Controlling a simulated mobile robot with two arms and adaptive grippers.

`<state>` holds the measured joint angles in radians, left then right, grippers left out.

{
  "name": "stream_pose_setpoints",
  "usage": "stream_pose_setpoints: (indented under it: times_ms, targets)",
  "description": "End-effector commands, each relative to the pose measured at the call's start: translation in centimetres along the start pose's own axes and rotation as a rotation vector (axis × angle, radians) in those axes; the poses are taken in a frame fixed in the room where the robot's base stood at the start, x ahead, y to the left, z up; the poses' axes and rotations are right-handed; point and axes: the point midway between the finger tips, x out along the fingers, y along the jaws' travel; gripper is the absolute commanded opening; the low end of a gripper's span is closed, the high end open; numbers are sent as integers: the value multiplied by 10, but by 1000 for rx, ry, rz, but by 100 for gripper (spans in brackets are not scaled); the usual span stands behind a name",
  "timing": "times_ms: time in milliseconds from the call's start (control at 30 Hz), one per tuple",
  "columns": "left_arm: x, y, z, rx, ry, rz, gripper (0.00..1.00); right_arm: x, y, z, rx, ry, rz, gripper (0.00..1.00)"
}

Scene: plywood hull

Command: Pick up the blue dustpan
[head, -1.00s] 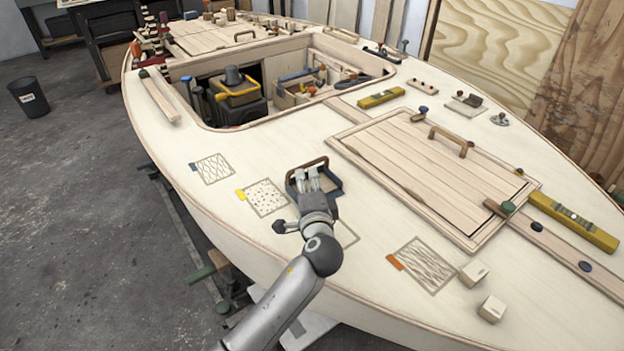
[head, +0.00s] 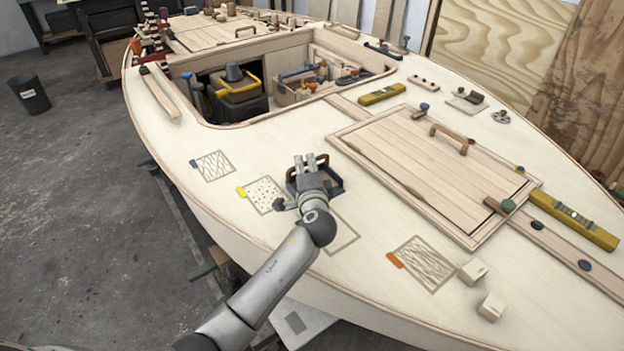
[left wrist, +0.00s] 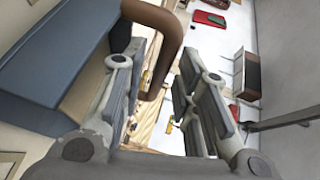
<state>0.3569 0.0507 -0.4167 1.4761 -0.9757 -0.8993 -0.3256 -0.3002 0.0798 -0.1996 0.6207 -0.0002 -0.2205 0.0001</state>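The blue dustpan (head: 336,187) lies on the pale deck in the head view, with a brown handle at its far side. My left gripper (head: 306,160) is over it and hides much of its middle. In the left wrist view the dustpan's blue body (left wrist: 50,62) fills the upper left. Its curved brown handle (left wrist: 165,38) shows between the two fingers of my left gripper (left wrist: 160,95), which are spread apart. I cannot tell whether a finger touches the handle. My right gripper is not in view.
Marked rectangles with coloured tabs, such as the dotted one (head: 265,195), lie near the dustpan. A slatted hatch (head: 430,165) with a wooden handle is to the right. An open cockpit with tools (head: 238,92) lies behind. Two small blocks (head: 491,307) sit at front right.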

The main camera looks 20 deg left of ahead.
Motion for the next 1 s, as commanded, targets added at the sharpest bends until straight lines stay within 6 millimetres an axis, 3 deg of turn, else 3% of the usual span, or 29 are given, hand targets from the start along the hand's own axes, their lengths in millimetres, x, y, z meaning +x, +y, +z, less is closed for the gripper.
stream_pose_setpoints:
  times_ms: [200, 667, 867, 1000]
  targets:
    - [0, 0, 0, 0, 0, 1, 0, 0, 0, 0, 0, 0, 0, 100]
    - [-1, -6, -1, -2, 0, -1, 0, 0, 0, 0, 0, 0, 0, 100]
    - [-6, -33, -4, -5, 2, -4, 0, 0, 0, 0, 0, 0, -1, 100]
    - [-27, -51, 1, -5, 2, -2, 0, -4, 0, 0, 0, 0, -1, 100]
